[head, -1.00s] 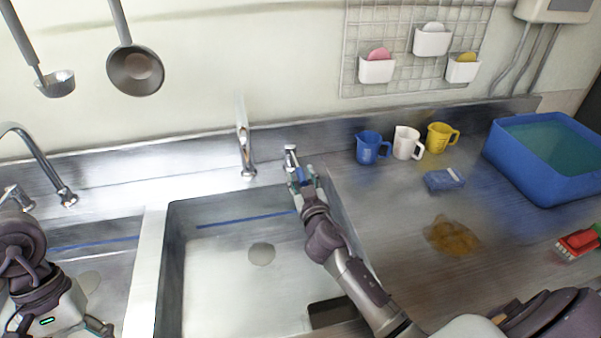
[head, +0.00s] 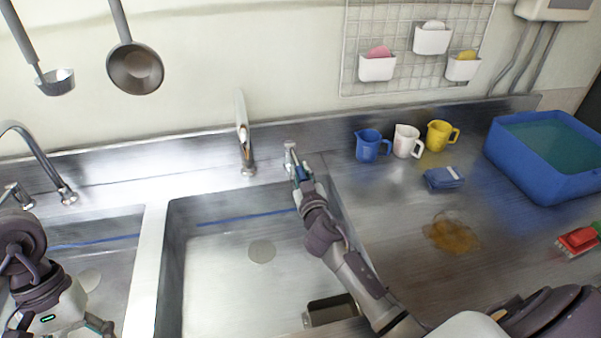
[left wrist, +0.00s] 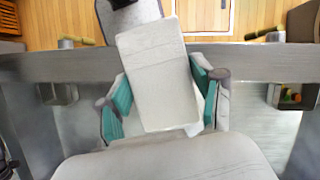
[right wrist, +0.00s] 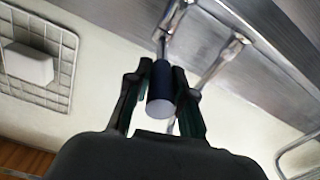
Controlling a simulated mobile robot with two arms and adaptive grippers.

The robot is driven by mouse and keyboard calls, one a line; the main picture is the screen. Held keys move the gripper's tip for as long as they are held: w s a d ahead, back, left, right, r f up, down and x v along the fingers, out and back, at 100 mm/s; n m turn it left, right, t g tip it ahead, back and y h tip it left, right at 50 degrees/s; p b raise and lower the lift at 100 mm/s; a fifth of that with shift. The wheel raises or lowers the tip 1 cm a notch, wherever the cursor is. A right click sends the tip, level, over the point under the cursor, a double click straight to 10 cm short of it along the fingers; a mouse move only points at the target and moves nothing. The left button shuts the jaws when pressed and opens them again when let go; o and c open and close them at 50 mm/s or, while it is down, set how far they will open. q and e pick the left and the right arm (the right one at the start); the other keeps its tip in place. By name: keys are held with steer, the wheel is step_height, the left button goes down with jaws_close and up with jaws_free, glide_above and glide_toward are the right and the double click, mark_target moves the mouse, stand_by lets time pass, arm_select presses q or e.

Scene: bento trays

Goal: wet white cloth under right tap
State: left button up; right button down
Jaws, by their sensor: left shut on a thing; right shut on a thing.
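The white cloth (left wrist: 155,65) is a folded pale rectangle in the left wrist view. My left gripper (left wrist: 160,95) is shut on it, with a teal-padded finger on each side. In the head view my left arm is at the lower left, over the left sink, and the cloth is hidden. The right tap's spout (head: 244,140) stands behind the right sink (head: 220,265); I see no water from it. My right gripper (head: 301,178) is shut on the dark blue tap handle (right wrist: 161,88), right of the spout.
The left tap (head: 42,160) stands behind the left sink. Blue, white and yellow cups, a blue folded cloth (head: 444,178), a brown spill (head: 452,235), a red brush (head: 577,241) and a blue water tub (head: 550,185) are on the right counter. Ladles (head: 135,65) hang above.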

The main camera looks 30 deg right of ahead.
arm_select(q)
steer(key=shift+r+p, duration=0.65)
steer(key=shift+r, duration=0.2)
arm_select(e)
steer(key=d+n+y, duration=0.1)
steer(key=y, duration=0.1)
steer(key=d+n+y, duration=0.1)
steer(key=shift+s+d+t+y, duration=0.2)
steer(key=shift+d+t+y, duration=0.1)
steer(key=shift+d+y, duration=0.1)
steer(key=c, duration=1)
jaws_free()
steer(key=shift+s+a, duration=0.15)
steer(key=shift+s, duration=2.85)
steer(key=shift+s+a, duration=0.1)
steer(key=shift+s, duration=2.9)
